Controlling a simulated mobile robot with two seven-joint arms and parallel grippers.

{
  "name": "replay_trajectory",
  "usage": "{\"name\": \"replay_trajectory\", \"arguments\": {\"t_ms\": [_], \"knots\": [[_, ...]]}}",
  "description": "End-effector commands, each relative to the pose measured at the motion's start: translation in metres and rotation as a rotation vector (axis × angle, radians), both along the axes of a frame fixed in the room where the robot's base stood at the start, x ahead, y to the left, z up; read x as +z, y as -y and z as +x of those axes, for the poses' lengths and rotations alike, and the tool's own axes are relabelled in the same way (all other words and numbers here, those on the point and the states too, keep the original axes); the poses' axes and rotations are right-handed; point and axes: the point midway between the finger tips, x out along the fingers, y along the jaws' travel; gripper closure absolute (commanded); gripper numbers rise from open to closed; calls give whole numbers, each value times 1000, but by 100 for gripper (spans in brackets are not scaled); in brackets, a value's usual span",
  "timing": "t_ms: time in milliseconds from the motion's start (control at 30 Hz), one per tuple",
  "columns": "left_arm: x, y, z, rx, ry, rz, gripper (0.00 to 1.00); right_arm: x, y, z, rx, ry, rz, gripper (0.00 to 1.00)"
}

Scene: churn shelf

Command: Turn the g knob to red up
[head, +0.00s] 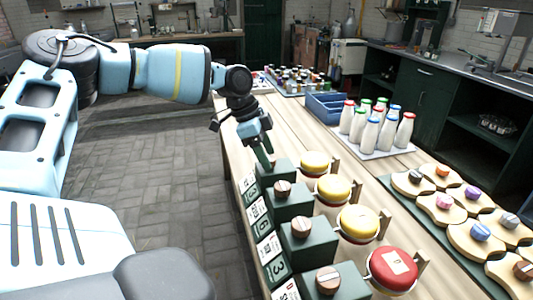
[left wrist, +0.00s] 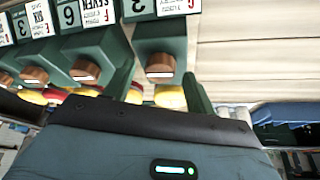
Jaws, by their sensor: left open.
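A row of green boxes, each with a round brown knob on top, stands along the table's left edge. In the head view the knobs show from the far one (head: 272,160) through the middle ones (head: 283,188) (head: 300,226) to the near one (head: 328,280). Beside them are yellow discs (head: 333,188) and one red disc (head: 393,268) at the near end. Which knob is g I cannot read surely. My left gripper (head: 266,152) is open by the farthest box, apart from or just at its knob. In the left wrist view that knob (left wrist: 160,66) shows a pale mark.
White number cards (head: 270,248) front the boxes. Milk bottles with red, green and blue caps (head: 371,135) stand on a tray, beside a blue crate (head: 326,106). Wooden pieces with coloured knobs (head: 473,235) fill the right side. Bare planks lie between.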

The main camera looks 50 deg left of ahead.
Motion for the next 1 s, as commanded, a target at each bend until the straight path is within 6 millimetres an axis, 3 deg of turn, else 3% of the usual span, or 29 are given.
{"name": "replay_trajectory", "arguments": {"t_ms": [333, 667, 1000], "knots": [[-4, 1, 1, -1, 0, 0, 44, 0, 0, 0, 0, 0, 0, 64], [-3, 1, 1, -1, 1, 1, 88, 0, 0, 0, 1, 0, -1, 64], [-4, 1, 1, 50, 2, 1, 89, -1, 0, 0, 1, -1, 1, 64]]}}
